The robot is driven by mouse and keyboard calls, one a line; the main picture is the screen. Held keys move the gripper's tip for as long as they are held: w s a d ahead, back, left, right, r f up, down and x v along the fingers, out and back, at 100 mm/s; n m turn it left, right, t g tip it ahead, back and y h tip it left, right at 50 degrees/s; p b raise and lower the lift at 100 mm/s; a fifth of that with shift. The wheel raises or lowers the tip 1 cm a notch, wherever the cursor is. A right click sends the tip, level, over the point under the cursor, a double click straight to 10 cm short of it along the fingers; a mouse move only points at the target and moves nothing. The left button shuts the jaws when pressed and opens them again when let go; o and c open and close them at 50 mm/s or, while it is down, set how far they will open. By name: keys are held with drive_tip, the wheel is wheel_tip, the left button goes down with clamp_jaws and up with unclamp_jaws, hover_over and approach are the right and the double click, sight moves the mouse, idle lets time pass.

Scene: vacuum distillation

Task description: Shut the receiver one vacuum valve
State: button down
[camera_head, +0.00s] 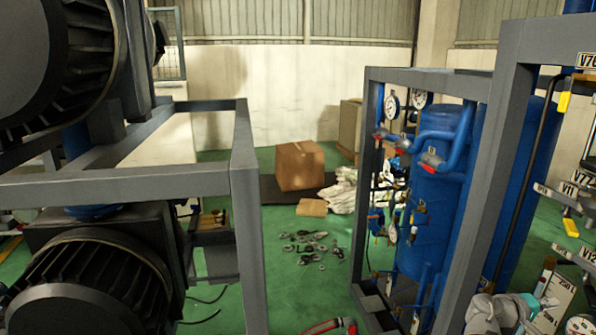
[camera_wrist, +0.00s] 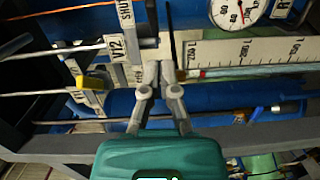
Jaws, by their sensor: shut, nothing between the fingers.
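My gripper (camera_wrist: 158,68) is shut and empty in the wrist view, its fingertips together in front of a pipe end and a white tag. A tag reading V12 (camera_wrist: 117,47) is just left of the fingertips, beside a tag reading SHUT (camera_wrist: 126,14). A yellow valve handle (camera_wrist: 92,83) is farther left, apart from the fingers. I cannot tell which valve is receiver one's vacuum valve.
A ruled scale (camera_wrist: 245,52) and a dial gauge (camera_wrist: 238,12) lie close right of the fingertips. A grey frame post (camera_head: 487,190) and blue tanks (camera_head: 433,200) stand left of the valves. Large pumps fill the left; loose parts lie on the green floor (camera_head: 311,245).

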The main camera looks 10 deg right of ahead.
drive_tip(key=w+a+f+t+y+b, duration=0.1)
drive_tip(key=w+a+f+y, duration=0.25)
drive_tip(key=a+f, duration=0.3)
drive_tip(key=w+a+f+m+y+b, duration=0.1)
drive_tip(key=w+a+f+y, duration=0.1)
drive_tip(key=w+a+f, duration=0.45)
drive_tip(key=w+a+f+t+y+b, duration=0.1)
drive_tip(key=w+a+f+y+b, duration=0.2)
drive_tip(key=a, duration=0.6)
drive_tip(key=a+f+y, duration=0.3)
drive_tip(key=a, duration=0.6)
drive_tip(key=a+f+n+y+b, duration=0.1)
drive_tip(key=a+f+y, duration=0.1)
drive_tip(key=a, duration=0.8)
drive_tip(key=a+f+n+y, duration=0.1)
drive_tip(key=a+f+y, duration=0.2)
drive_tip(key=a, duration=0.6)
drive_tip(key=shift+a+f+g+y, duration=0.35)
drive_tip(key=shift+a+g+y, duration=0.05)
drive_tip(key=shift+y, duration=0.15)
drive_tip(key=shift+s, duration=0.1)
drive_tip(key=shift+d, duration=0.15)
